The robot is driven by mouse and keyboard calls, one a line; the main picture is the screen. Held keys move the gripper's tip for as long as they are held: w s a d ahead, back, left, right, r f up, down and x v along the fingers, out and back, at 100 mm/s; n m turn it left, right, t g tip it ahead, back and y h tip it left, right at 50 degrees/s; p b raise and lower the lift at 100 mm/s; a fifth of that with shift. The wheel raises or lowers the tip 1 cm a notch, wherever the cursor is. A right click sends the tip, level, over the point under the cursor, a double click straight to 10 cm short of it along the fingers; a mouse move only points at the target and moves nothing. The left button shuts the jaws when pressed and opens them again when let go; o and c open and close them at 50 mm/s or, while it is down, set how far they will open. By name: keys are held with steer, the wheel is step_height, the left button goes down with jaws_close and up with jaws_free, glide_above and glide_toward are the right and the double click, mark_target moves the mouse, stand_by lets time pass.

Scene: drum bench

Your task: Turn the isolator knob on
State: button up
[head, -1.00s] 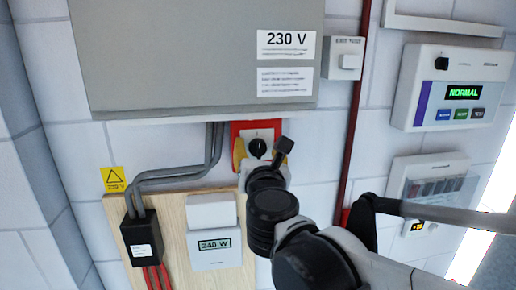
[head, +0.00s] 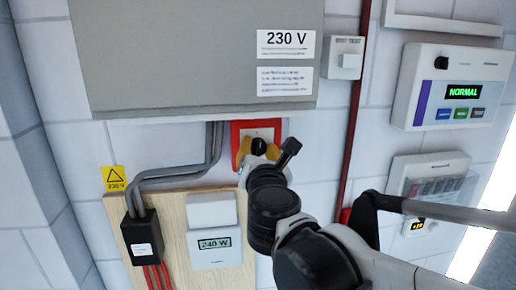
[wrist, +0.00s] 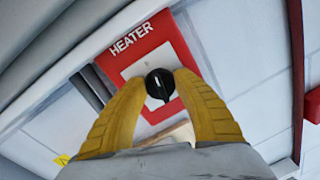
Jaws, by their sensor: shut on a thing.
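The isolator knob (wrist: 160,84) is small, round and black with a pale line on its face. It sits on a red plate (wrist: 136,43) marked HEATER, with a white panel around the knob. In the head view, the knob (head: 258,145) and red plate (head: 256,126) are below the large grey cabinet. My gripper (wrist: 160,87) has its two yellow fingers on either side of the knob, shut on it. In the head view, my gripper (head: 258,150) and wrist hide the plate's lower part.
The grey cabinet (head: 180,55) marked 230 V overhangs just above. Grey cables (head: 213,150) run left of the plate. A wooden board (head: 172,215) carries a 240 W meter (head: 214,246). A red pipe (head: 351,130) and a NORMAL display unit (head: 450,88) are to the right.

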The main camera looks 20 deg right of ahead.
steer(key=m, duration=0.4)
steer(key=shift+d, duration=0.1)
steer(key=m, duration=0.3)
steer(key=shift+m+g, duration=0.3)
steer(key=shift+m, duration=0.1)
steer(key=m+y, duration=0.1)
steer(key=m, duration=0.3)
steer(key=shift+m+y, duration=0.3)
steer(key=shift+m, duration=1.4)
steer(key=shift+w, duration=0.1)
steer(key=o, duration=1.2)
steer(key=shift+f, duration=0.1)
